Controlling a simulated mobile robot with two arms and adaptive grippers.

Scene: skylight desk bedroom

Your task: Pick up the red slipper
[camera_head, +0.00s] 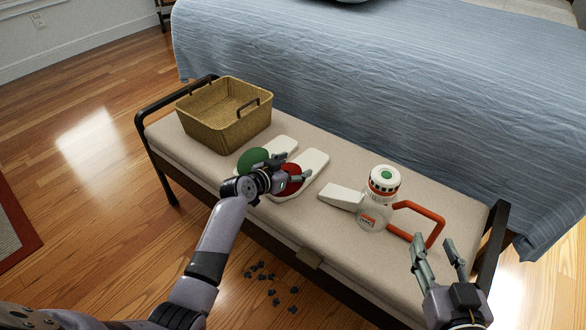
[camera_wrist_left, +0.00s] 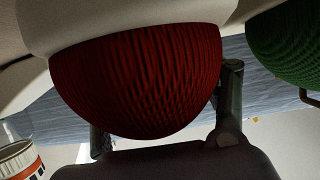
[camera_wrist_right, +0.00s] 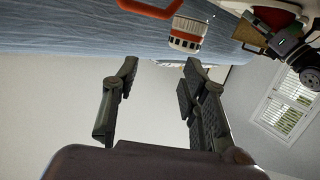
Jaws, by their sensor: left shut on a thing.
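The red slipper (camera_head: 291,181), with a white sole, lies on the beige bench beside the green slipper (camera_head: 252,159). My left gripper (camera_head: 291,169) is over the red slipper and shut on it, partly hiding it. In the left wrist view, the ribbed red upper (camera_wrist_left: 140,75) fills the space between the fingers, and the green slipper (camera_wrist_left: 290,45) shows at the right. I cannot tell whether the red slipper is clear of the bench. My right gripper (camera_head: 436,241) is open and empty near the bench's right front.
A woven basket (camera_head: 225,128) stands at the bench's left end. A white-and-red jar (camera_head: 384,184), a clear container and a red-handled tool (camera_head: 421,209) are on the right. Black armrests close both ends. Small dark pieces (camera_head: 262,268) lie on the floor.

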